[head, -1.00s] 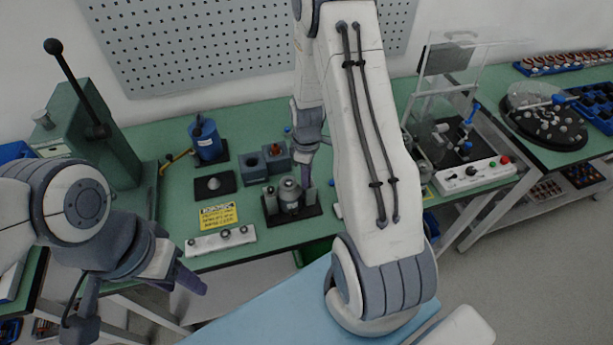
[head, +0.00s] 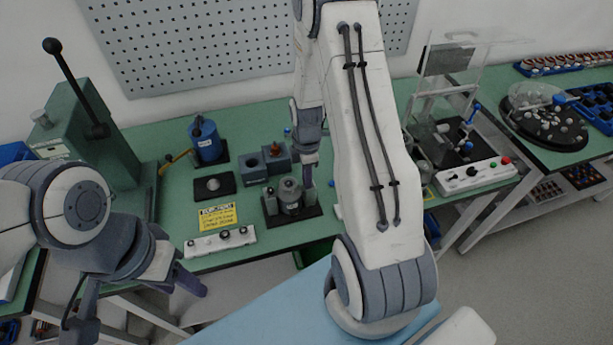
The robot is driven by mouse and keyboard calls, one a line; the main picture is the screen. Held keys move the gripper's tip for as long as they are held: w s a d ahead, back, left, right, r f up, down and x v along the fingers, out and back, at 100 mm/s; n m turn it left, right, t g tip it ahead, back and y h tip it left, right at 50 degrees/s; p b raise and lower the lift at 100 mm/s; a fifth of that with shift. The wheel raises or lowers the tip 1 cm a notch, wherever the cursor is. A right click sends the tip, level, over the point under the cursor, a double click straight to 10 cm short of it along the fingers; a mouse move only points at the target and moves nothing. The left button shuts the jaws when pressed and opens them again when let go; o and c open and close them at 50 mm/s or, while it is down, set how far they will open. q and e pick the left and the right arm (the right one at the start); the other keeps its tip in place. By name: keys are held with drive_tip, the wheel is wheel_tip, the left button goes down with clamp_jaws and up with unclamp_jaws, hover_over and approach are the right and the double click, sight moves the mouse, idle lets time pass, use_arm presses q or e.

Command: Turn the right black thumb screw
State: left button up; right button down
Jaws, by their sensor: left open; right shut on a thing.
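A small fixture with a black base (head: 275,218) stands on the green bench. It holds a grey metal cylinder (head: 290,194) upright in its middle, with a grey post (head: 271,203) at its left. My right gripper (head: 309,180) points down at the fixture's right side, beside the cylinder. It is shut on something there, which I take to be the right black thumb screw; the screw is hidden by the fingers. My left gripper (head: 188,287) is open and empty, in front of the bench at lower left.
Behind the fixture are a dark block (head: 254,166) and a blue cylinder (head: 206,138). A yellow label (head: 218,217) and a white button strip (head: 220,240) lie to its left. My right arm hides the bench to its right. A test station (head: 475,176) stands further right.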

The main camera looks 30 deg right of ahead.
idle(0.3)
drive_tip(key=c, duration=0.7)
unclamp_jaws()
drive_tip(key=shift+c, duration=0.2)
wheel_tip(320, 180, up, 10)
drive_tip(key=b, duration=0.1)
drive_tip(key=shift+r+b, duration=0.25)
drive_tip(key=shift+b, duration=0.05)
drive_tip(key=shift+a, duration=0.15)
drive_tip(key=s+a+r+m, duration=0.1)
drive_tip(key=s+a+r, duration=0.25)
drive_tip(key=a, duration=0.35)
drive_tip(key=s+a+r+m, duration=0.2)
drive_tip(key=s+a, duration=0.2)
drive_tip(key=a, duration=0.3)
drive_tip(key=s+a+r+m, duration=0.1)
drive_tip(key=s+a+r, duration=0.1)
drive_tip(key=s+a, duration=0.35)
drive_tip(key=s+a+r+m+y, duration=0.1)
drive_tip(key=s+a+m, duration=0.2)
drive_tip(key=s+a, duration=0.2)
drive_tip(key=s, duration=0.3)
